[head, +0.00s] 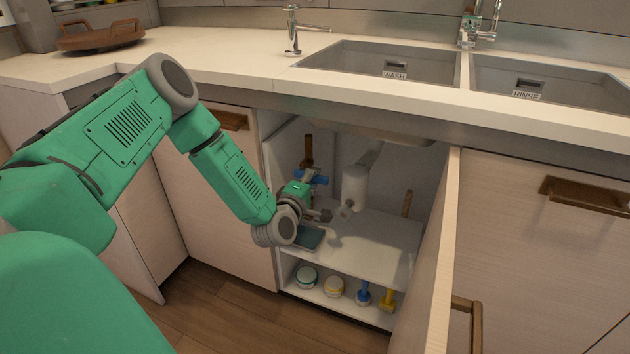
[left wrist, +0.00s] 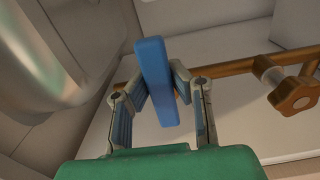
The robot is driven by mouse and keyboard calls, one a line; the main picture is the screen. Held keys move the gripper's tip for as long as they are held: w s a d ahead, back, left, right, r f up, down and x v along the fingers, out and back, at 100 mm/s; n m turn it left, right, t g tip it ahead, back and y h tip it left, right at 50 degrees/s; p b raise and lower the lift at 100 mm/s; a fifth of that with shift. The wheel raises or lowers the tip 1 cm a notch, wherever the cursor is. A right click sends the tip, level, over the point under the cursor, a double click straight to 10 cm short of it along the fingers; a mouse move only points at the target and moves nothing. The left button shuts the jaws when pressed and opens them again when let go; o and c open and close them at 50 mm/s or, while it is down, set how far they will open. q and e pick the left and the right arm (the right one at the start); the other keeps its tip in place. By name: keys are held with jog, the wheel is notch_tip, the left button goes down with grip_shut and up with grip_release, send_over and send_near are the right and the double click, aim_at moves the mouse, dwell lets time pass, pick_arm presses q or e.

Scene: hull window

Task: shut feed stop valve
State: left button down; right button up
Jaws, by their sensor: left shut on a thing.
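A blue valve lever (head: 318,179) is in the open cabinet under the sink, by an upright copper pipe (head: 308,150). In the left wrist view the blue lever (left wrist: 155,75) stands nearly upright in the picture, across the line of the copper pipe (left wrist: 232,70). My left gripper (head: 307,188) reaches into the cabinet. In the left wrist view my left gripper (left wrist: 160,82) has one finger on each side of the lever and is shut on it. The valve body is mostly hidden behind the lever and fingers. My right gripper is not in view.
A round brown knob (left wrist: 294,95) sits on the same pipe. A white drain trap (head: 355,187) hangs right of my gripper. The open cabinet door (head: 440,250) bounds the right side. Jars (head: 307,277) and blue and yellow items (head: 387,299) stand on the lower shelf.

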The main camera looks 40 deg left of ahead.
pick_arm(q)
jog(key=shift+s+a+f+n, duration=0.2)
jog(key=shift+s+f+n, duration=0.1)
jog(key=shift+s+f, duration=0.05)
jog(key=c, duration=1.4)
grip_release()
jog(key=shift+s, duration=0.1)
jog(key=shift+c, duration=0.2)
jog(key=shift+o, duration=0.2)
jog(key=shift+a+r, duration=0.1)
jog(key=shift+r, duration=0.05)
jog(key=v, duration=1.1)
jog(key=shift+s, duration=0.35)
jog(key=shift+d, duration=0.25)
